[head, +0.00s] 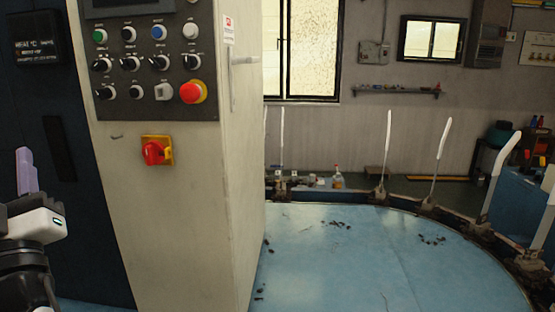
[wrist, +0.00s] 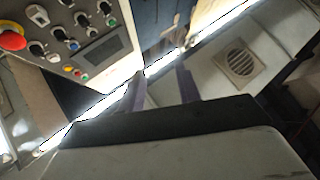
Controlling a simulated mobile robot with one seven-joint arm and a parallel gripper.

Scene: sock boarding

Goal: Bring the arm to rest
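My gripper (head: 27,172) is at the left edge of the head view, raised in front of the dark side of the machine. Its purple fingers point upward there and overlap. In the wrist view my gripper (wrist: 164,84) shows two purple fingers apart, with a clear gap and nothing between them. The white and black wrist body (head: 35,228) is partly cut off by the frame edge.
A beige machine cabinet (head: 170,220) with a control panel (head: 150,62), red stop button (head: 193,92) and red-yellow switch (head: 154,151) stands close right of my gripper. A round blue table (head: 370,262) carries several upright white boards (head: 440,150) around its rim.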

